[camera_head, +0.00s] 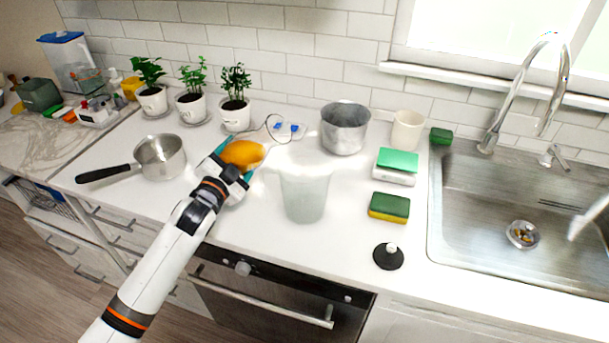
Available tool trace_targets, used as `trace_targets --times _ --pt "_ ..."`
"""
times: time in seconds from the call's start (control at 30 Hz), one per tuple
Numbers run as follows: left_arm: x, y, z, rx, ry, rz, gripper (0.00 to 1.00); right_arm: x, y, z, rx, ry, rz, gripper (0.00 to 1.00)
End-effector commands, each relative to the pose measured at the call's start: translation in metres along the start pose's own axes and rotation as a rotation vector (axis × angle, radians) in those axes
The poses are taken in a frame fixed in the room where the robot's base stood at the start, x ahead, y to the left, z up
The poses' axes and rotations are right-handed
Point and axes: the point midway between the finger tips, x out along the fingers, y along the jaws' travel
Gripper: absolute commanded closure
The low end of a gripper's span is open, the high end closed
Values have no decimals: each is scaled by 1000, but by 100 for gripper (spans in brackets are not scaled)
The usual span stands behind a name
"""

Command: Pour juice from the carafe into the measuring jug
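The carafe appears as a clear glass vessel with orange juice (241,153) in it. It is tilted to the right, with its round rim (278,128) toward the back right. My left gripper (232,174) is at the carafe's near side and appears shut on it; the fingertips are mostly hidden. A teal part shows around the grip. The translucent measuring jug (305,192) stands upright on the counter, just right of the carafe. No juice stream or orange liquid shows in it. A pale shape (592,216) at the right edge may be part of my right gripper.
A saucepan (160,157) stands left, with potted plants (235,112) behind. The sink (500,200) is far right.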

Motion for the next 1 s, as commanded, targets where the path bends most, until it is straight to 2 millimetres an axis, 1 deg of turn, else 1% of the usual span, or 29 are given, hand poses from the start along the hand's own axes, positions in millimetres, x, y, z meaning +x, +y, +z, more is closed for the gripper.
trace_targets --times 0.03,0.1,0.23,0.4,0.7,1.0 --pt "0 11 4 53 -10 8 85 -1 1 1 0 -1 1 64" --pt "0 17 4 120 -11 10 85 -2 1 1 0 -1 1 64" --pt "0 21 2 216 -9 6 85 2 1 1 0 -1 1 64" --pt "1 29 5 299 -9 8 85 0 2 1 0 -1 3 64" --pt "0 39 11 380 -8 8 85 -6 2 2 -1 -2 3 64" --pt "0 44 14 421 -7 8 85 -8 2 2 -1 -1 3 64"
